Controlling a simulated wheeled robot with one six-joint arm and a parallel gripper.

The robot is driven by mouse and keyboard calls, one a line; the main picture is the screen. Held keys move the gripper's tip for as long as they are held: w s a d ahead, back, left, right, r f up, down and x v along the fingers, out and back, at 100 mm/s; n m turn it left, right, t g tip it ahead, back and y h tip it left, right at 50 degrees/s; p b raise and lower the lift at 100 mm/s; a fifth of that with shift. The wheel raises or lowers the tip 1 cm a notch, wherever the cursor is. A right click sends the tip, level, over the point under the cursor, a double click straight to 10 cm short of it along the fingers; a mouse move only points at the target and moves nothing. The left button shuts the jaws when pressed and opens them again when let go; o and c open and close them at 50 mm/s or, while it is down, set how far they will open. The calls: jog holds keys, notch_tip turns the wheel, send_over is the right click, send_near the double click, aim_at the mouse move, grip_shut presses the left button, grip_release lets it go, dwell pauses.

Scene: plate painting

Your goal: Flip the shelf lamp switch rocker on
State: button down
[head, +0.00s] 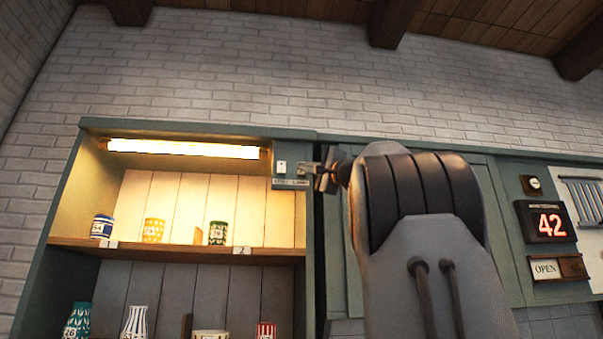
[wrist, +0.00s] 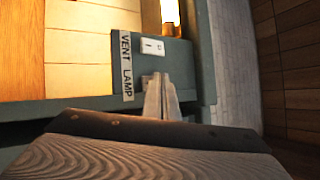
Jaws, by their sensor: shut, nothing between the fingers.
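The lamp switch is a small white rocker plate (head: 281,167) on a green-grey box (head: 290,174) at the upper right corner of the lit shelf. In the wrist view the white rocker (wrist: 152,47) sits beside a label (wrist: 127,66) reading "VENT LAMP". The lamp tube (head: 185,148) under the shelf top glows bright yellow-white. My gripper (head: 305,170) is shut and empty, close to the right side of the switch box. In the wrist view my gripper (wrist: 158,80) has its tips just below the rocker; whether they touch the box I cannot tell.
Patterned cups (head: 153,230) stand on the upper shelf board (head: 180,250), with more vessels (head: 136,321) below. A red "42" display (head: 546,221) and an "OPEN" sign (head: 545,268) hang at right. My arm hides part of the green cabinet (head: 500,215).

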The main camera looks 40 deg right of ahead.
jog(key=shift+s+a, duration=0.2)
jog(key=shift+s, duration=0.15)
jog(key=shift+s+r+b, duration=0.1)
jog(key=shift+b, duration=0.2)
jog(key=s+a, duration=0.1)
jog(key=s+b, duration=0.1)
jog(key=s+a+b, duration=0.1)
jog(key=s, duration=0.1)
jog(key=shift+a+r, duration=0.3)
jog(key=shift+s, duration=0.1)
dwell(0.4)
